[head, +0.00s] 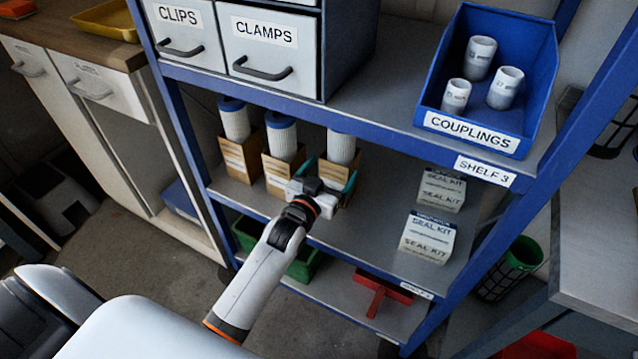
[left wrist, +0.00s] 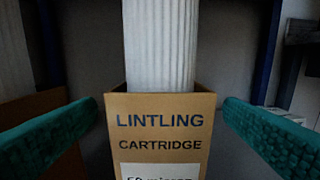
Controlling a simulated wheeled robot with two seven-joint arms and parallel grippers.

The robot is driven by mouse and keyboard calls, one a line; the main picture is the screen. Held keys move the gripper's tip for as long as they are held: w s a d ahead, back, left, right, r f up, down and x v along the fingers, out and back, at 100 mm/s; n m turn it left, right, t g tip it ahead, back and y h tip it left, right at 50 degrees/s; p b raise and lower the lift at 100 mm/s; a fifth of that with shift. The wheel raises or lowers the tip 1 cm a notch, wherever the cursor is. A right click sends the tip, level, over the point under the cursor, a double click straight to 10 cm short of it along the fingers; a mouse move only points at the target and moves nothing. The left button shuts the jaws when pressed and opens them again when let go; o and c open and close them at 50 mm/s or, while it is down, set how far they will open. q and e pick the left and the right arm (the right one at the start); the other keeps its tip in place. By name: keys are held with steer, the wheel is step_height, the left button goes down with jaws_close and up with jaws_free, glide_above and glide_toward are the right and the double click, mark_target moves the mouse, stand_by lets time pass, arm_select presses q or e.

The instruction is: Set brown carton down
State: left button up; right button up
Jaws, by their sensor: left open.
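A brown carton (left wrist: 162,133) marked LINTLING CARTRIDGE, with a white pleated cartridge (left wrist: 162,45) upright in it, stands on the middle shelf. In the head view, the cartridge (head: 341,148) shows above my left gripper (head: 325,178), which covers most of the carton's front. The left wrist view shows the green fingers of my left gripper (left wrist: 158,135) open, one on each side of the carton, with a gap between each finger and the carton. My right gripper is not in view.
Two more brown cartons, a left one (head: 240,158) and a middle one (head: 284,172), stand left of it with blue-capped cartridges. Seal kit boxes (head: 428,236) stand to the right with bare shelf between. A blue couplings bin (head: 490,75) and drawers (head: 268,48) are above.

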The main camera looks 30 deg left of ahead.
arm_select(q)
steer(key=s+f+g, duration=0.4)
steer(key=s+g, duration=0.1)
steer(key=s, duration=0.5)
steer(key=s+d+f+m+g, duration=0.1)
steer(key=s+f+g, duration=0.2)
steer(key=s, duration=0.7)
steer(key=s+d+f+g, duration=0.1)
steer(key=s+f+g, duration=0.3)
steer(key=s, duration=0.6)
steer(key=g, duration=0.2)
steer(key=shift+d+f+m+g+p, duration=0.25)
steer(key=shift+f+m+g+p, duration=0.05)
steer(key=shift+p, duration=0.1)
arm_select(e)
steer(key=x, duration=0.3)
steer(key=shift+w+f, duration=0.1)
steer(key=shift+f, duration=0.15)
